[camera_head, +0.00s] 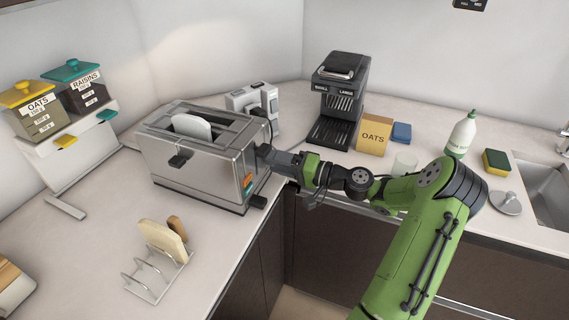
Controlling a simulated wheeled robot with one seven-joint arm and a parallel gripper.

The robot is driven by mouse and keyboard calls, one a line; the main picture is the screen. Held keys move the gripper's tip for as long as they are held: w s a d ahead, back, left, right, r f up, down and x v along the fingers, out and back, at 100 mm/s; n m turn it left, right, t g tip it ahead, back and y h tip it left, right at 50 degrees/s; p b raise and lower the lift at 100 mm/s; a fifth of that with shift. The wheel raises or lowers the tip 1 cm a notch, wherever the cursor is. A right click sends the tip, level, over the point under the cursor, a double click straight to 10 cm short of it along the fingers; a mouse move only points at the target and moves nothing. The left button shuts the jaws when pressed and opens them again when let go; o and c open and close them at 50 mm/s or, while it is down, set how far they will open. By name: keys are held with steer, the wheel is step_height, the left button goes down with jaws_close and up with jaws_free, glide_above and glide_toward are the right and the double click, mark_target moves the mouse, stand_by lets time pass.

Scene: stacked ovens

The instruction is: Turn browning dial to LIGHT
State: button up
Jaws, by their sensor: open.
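A silver toaster (205,160) stands on the counter at the left, with a white slice of bread (192,127) showing in its top slot. Its right end faces my arm and carries small controls (248,182), one with an orange mark. I cannot make out the browning dial or its setting at this size. My gripper (266,153) is at the upper part of that right end, very close to it or touching; I cannot tell which. The jaws are open, and their tips are partly hidden against the toaster.
A wire rack (150,278) with bread stands in front of the toaster. A white outlet block (243,98) and a coffee machine (338,95) are behind. The counter corner edge lies below my gripper.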

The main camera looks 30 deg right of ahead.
steer(key=p+v, duration=0.2)
steer(key=v, duration=1.3)
steer(key=shift+s+d, duration=0.15)
steer(key=shift+s, duration=0.15)
steer(key=w+a+r+n+g+h+p, duration=0.1)
steer(key=a+r+n+g+h+p, duration=0.3)
steer(key=a, duration=0.6)
steer(key=a+n+g+b, duration=0.1)
steer(key=a+g, duration=0.6)
steer(key=a, duration=0.2)
steer(key=s+a+r+n+t+h+p, duration=0.1)
steer(key=s+a+r+h, duration=0.1)
steer(key=s+r, duration=0.3)
steer(key=s+a+r+t+h+p, duration=0.1)
steer(key=s+a+r+h+p, duration=0.1)
steer(key=s, duration=0.8)
step_height(320, 180, up, 3)
steer(key=shift+s+a+f+n+h, duration=0.1)
steer(key=shift+s+a+n+h, duration=0.3)
steer(key=shift+a+h, duration=0.55)
steer(key=shift+d, duration=0.1)
